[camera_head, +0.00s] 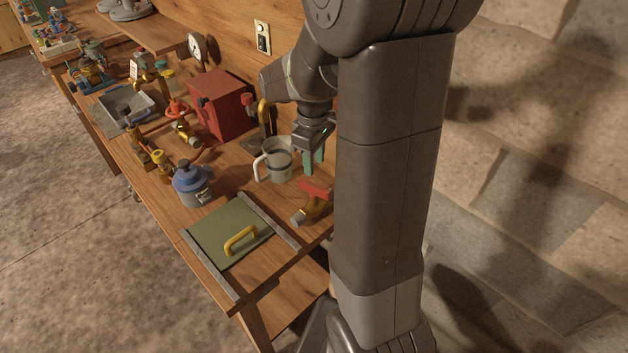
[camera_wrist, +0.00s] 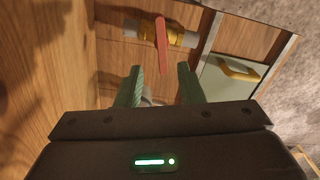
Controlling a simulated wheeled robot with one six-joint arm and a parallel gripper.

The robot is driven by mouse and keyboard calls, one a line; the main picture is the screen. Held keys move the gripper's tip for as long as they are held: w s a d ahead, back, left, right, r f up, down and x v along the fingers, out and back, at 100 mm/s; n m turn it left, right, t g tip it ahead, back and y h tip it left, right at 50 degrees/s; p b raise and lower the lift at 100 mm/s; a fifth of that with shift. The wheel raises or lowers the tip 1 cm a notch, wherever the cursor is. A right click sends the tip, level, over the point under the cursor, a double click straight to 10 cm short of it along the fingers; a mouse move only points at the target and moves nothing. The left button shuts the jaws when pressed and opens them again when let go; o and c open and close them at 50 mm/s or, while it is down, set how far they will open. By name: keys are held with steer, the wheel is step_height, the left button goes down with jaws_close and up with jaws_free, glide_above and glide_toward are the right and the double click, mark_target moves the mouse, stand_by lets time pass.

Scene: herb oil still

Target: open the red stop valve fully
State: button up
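A brass valve (camera_head: 308,213) with a flat red lever (camera_head: 316,190) sits on the bench near its right end. In the wrist view the red lever (camera_wrist: 162,47) lies crosswise over the brass and grey pipe body (camera_wrist: 184,38). My gripper (camera_head: 314,160) points down above the bench, just behind the lever and beside a grey mug. In the wrist view the gripper (camera_wrist: 159,86) has its two green fingers apart with a clear gap. The lever is ahead of the fingertips, not between them. Another valve with a red handle (camera_head: 177,109) stands farther along the bench.
The grey mug (camera_head: 279,164) with a white handle stands close left of my gripper. A green panel with a yellow handle (camera_head: 240,240) lies in front. A red box (camera_head: 218,103) and a blue-lidded pot (camera_head: 191,184) stand farther left. Bare wood surrounds the lever's valve.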

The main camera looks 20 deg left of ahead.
mark_target(314, 186)
step_height(314, 186, down, 8)
steer(key=shift+s+r, duration=0.15)
steer(key=shift+r, duration=0.05)
steer(key=shift+c, duration=0.4)
jaws_close()
